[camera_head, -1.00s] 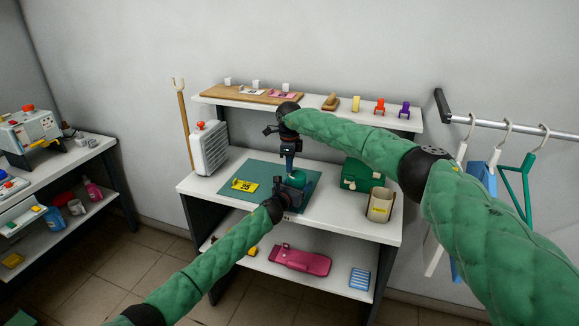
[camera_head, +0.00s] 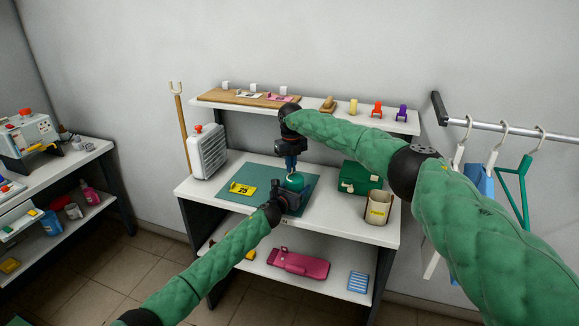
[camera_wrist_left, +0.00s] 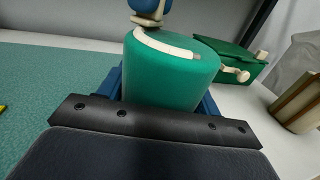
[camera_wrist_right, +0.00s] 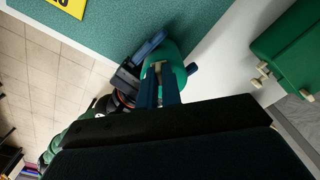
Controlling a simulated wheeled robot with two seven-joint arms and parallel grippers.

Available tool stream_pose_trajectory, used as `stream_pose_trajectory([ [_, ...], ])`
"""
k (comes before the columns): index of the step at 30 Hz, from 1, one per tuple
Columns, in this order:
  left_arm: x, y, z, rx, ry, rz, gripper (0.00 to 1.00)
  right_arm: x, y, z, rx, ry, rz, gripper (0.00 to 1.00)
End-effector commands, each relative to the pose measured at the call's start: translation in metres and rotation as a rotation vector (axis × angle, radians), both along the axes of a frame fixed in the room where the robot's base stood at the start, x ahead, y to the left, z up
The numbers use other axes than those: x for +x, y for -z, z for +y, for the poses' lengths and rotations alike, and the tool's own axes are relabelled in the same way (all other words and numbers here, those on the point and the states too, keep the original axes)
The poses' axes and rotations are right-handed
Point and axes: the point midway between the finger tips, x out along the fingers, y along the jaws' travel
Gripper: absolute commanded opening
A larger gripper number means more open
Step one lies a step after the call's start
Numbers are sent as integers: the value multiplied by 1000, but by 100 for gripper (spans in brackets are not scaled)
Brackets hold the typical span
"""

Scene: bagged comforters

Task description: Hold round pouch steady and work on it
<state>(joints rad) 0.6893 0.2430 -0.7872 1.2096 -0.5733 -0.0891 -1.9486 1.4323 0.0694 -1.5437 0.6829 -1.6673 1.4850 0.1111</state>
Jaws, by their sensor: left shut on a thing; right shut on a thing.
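The round pouch (camera_head: 295,181) is a green cylinder standing on the teal mat (camera_head: 225,195). In the left wrist view the pouch (camera_wrist_left: 170,75) shows a pale curved zipper strip (camera_wrist_left: 170,45) along its top edge. My left gripper (camera_head: 291,190) is shut around the pouch's sides, low down. My right gripper (camera_head: 291,168) comes from above, its blue fingertips shut on a small cream zipper pull (camera_wrist_left: 145,20) at the pouch's top. In the right wrist view the fingers partly hide the pouch (camera_wrist_right: 175,55) and the cream pull.
A yellow "25" card (camera_head: 243,189) lies on the mat. A green box (camera_head: 360,178) and a beige holder (camera_head: 377,208) stand to the right. A white heater-like unit (camera_head: 207,151) is at the left. A shelf (camera_head: 310,111) with small items runs behind.

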Motion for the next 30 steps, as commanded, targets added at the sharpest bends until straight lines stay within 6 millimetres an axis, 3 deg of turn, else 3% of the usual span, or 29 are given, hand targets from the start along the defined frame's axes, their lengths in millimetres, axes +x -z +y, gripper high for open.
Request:
stream_pose_trajectory([
  [12, -2, 1, -3, 0, 5, 0, 42, 4, 0, -7, 0, 250, -4, 0],
  [30, -2, 1, -3, 0, 5, 0, 42, 4, 0, -9, -1, 312, -4, 0],
])
